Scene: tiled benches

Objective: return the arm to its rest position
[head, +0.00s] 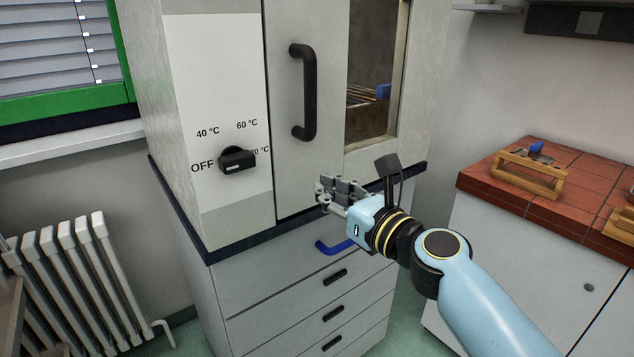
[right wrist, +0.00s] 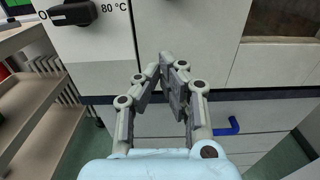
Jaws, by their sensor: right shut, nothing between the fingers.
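My right gripper (head: 322,193) is shut and empty in the head view, in front of the lower part of the cabinet (head: 225,50). It also shows in the right wrist view (right wrist: 166,62), with its fingertips together in front of the cabinet's pale door. The right arm (head: 490,300) comes in from the lower right and is bent at a dark joint. My left gripper does not show in either view.
The cabinet has a dial (head: 237,160), a black door handle (head: 304,92) and a window. Drawers with dark handles and a blue handle (head: 333,247) lie below. A tiled bench (head: 590,185) with a wooden rack (head: 528,176) stands at right. A radiator (head: 80,280) is at left.

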